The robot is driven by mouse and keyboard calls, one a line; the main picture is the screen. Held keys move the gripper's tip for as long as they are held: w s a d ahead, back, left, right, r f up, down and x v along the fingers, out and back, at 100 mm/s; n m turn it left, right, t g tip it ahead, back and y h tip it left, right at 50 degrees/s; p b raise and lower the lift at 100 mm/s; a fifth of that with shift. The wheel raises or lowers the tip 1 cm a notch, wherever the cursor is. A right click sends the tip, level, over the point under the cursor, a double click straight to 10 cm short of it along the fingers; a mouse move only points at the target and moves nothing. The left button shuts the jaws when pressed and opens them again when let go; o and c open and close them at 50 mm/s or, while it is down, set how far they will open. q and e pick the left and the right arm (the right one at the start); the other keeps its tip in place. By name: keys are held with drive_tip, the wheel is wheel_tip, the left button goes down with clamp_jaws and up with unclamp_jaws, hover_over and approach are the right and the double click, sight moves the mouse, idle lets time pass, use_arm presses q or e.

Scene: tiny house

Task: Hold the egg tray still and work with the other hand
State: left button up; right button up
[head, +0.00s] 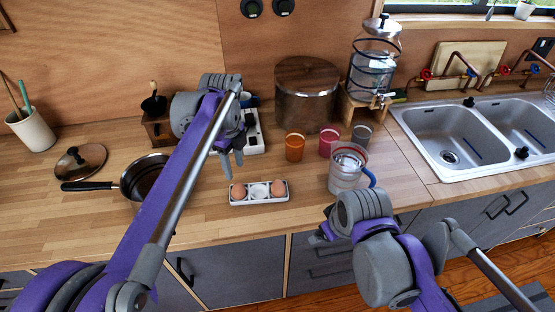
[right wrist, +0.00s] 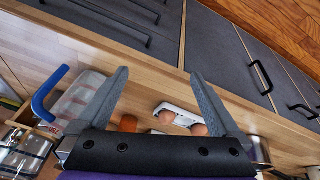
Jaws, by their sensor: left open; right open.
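A white egg tray (head: 258,201) sits on the wooden counter near its front edge. It holds a brown egg (head: 238,191) at the left, a pale egg (head: 258,191) in the middle and a brown egg (head: 278,188) at the right. My left gripper (head: 231,164) is open and empty, above and behind the tray's left end, with fingers pointing down. My right gripper (right wrist: 158,74) is open and empty; the tray (right wrist: 178,112) shows beyond its fingers, apart from them. In the head view its fingers are mostly hidden by my right wrist.
A clear pitcher (head: 345,170) with a blue handle stands right of the tray. Orange (head: 295,148), pink (head: 329,142) and grey (head: 361,137) cups stand behind. A saucepan (head: 142,180) is at left, a steel pot (head: 308,90) at back. The sink (head: 455,135) is right.

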drive_tip(key=w+a+r+n+g, duration=0.1)
drive_tip(key=w+a+r+n, duration=0.15)
drive_tip(key=w, duration=0.25)
drive_tip(key=w+a+r+n+g, duration=0.1)
drive_tip(key=w+a+r+n, duration=0.1)
drive_tip(key=w+n, duration=0.25)
use_arm(q)
drive_tip(key=shift+w, duration=0.15)
use_arm(e)
drive_tip(key=n+g, duration=0.2)
drive_tip(key=n, duration=0.4)
approach(282, 185)
drive_tip(key=shift+w+a+f, duration=0.1)
drive_tip(key=shift+a+f, duration=0.05)
drive_tip(key=shift+f, duration=0.25)
wheel_tip(282, 185, down, 10)
drive_tip(key=c, duration=1.2)
drive_tip(key=o, duration=1.2)
